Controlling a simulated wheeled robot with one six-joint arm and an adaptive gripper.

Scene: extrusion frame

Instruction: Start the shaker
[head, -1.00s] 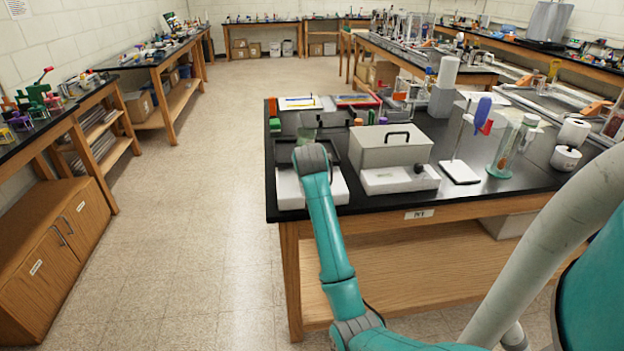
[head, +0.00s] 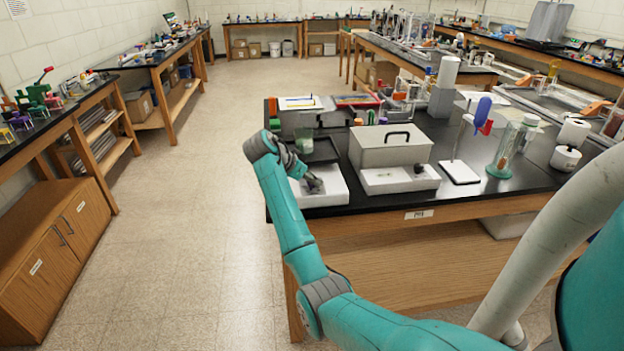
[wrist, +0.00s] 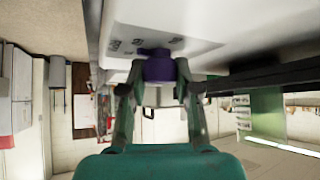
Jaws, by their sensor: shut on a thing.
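The shaker is a white base (head: 330,190) with a dark platform (head: 325,150) at the left front of the black bench. A clear beaker (head: 304,141) stands on the platform; its marked, green-tinted side shows in the wrist view (wrist: 265,115). My gripper (head: 314,182) is at the front of the white base. In the wrist view, my gripper (wrist: 158,80) is shut on a dark purple knob (wrist: 159,67) on the marked white panel (wrist: 135,30), one finger on each side. The knob is hidden by my gripper in the head view.
A grey lidded box (head: 390,148) with a white front unit and black knob (head: 418,169) stands close on the right. Further right are a stand with a blue part (head: 483,108) and a glass cylinder (head: 508,150). The floor left of the bench is clear.

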